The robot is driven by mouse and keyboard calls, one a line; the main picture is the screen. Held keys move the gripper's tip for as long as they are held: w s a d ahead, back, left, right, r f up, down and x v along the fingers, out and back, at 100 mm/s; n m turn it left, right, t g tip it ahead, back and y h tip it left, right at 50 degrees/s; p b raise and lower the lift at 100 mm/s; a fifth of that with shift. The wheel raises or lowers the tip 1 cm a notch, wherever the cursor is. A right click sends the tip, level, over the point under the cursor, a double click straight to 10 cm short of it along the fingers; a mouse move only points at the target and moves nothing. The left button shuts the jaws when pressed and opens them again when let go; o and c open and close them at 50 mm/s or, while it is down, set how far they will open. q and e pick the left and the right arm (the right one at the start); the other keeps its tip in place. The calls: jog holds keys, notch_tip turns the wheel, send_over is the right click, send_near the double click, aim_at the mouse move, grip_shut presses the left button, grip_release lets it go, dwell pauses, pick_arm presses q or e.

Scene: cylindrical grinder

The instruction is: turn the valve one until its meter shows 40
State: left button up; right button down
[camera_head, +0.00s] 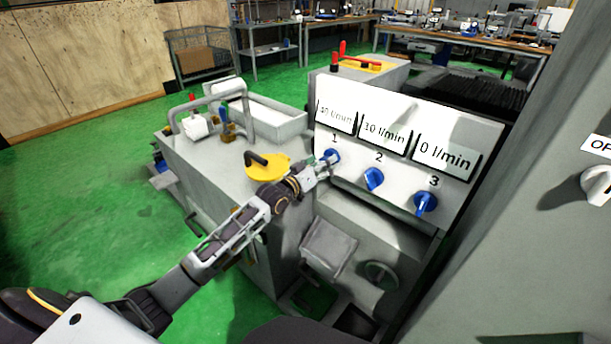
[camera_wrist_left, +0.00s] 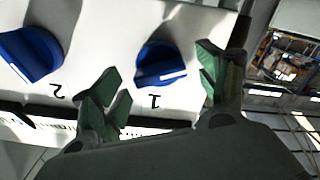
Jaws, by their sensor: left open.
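Valve one (camera_head: 331,156) is a blue knob on the white panel, under the label 1. Its meter (camera_head: 336,115) appears to read 40 l/min, though the digits are faint. In the left wrist view valve one (camera_wrist_left: 162,64) lies ahead of and between the fingers, with its white mark pointing to the right side. My left gripper (camera_head: 322,168) is at valve one in the head view; in the wrist view the gripper (camera_wrist_left: 160,88) is open, its green-padded fingers apart from the knob. My right gripper is not in view.
Valve two (camera_head: 373,179) and valve three (camera_head: 425,203) sit to the right on the same panel, with meters reading 10 l/min (camera_head: 384,133) and 0 l/min (camera_head: 447,155). A yellow disc with a dark handle (camera_head: 270,167) is just left of my gripper.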

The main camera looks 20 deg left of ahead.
pick_arm(q)
jog(key=v, duration=1.1)
jog(key=shift+s, duration=0.25)
dwell(0.4)
jog(key=shift+a, duration=0.1)
dwell(0.4)
